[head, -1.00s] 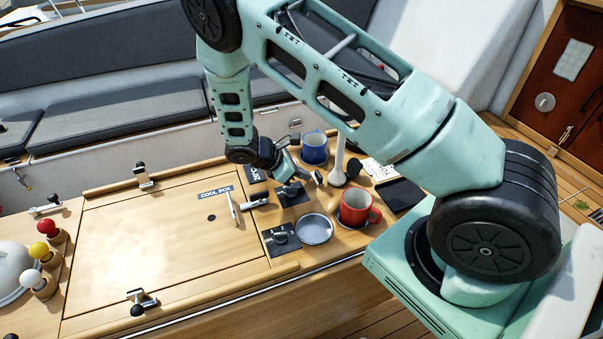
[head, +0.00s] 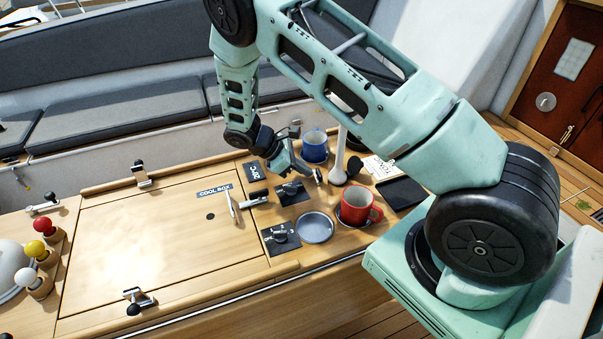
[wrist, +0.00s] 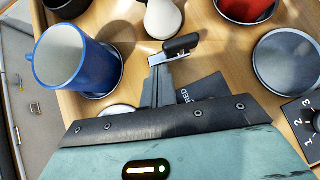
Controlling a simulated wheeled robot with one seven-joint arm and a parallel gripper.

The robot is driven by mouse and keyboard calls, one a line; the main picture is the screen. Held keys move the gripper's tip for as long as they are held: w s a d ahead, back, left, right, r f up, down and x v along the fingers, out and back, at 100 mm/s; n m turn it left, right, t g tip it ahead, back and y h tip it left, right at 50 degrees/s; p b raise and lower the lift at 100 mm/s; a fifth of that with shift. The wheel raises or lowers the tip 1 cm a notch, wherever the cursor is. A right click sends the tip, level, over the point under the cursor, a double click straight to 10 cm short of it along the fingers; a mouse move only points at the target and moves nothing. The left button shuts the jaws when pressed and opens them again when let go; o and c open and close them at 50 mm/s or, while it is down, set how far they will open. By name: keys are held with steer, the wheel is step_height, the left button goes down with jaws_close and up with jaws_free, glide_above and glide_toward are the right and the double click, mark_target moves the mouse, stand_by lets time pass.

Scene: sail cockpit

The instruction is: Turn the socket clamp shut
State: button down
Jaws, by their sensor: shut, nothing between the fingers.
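The socket clamp shows in the head view as a small silver piece with a dark handle (head: 318,175), beside the foot of a white post (head: 341,150). In the wrist view its black handle (wrist: 182,44) stands out to the right of the fingertips, close by the white post (wrist: 163,18). My gripper (head: 297,169) is low over the counter, just left of the clamp. In the wrist view the fingers of my gripper (wrist: 158,70) are shut and empty, their tips at the clamp's silver part. Whether they touch it I cannot tell.
A blue mug (head: 315,148) stands behind the gripper. A red mug (head: 357,206), a grey round dish (head: 315,228) and dark switch panels (head: 281,239) are near in front. A dark tablet (head: 401,193) lies at right.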

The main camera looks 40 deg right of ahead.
steer(key=m, duration=0.1)
steer(key=d+m+g+y+b, duration=0.1)
steer(key=shift+w+d+f+m+g, duration=0.1)
steer(key=shift+w+f+m+g, duration=0.1)
steer(key=shift+m+g, duration=0.1)
steer(key=shift+d+r+m+g+y+b, duration=0.1)
steer(key=shift+d+m+g+y+b, duration=0.2)
steer(key=shift+m+y, duration=0.2)
steer(key=shift+d+m+g+y+b, duration=0.15)
steer(key=shift+m+g+y+b, duration=0.2)
steer(key=shift+m, duration=0.25)
steer(key=shift+s+d+b, duration=0.1)
steer(key=shift+d+b, duration=0.2)
steer(key=shift+d, duration=0.2)
steer(key=shift+d+r, duration=0.1)
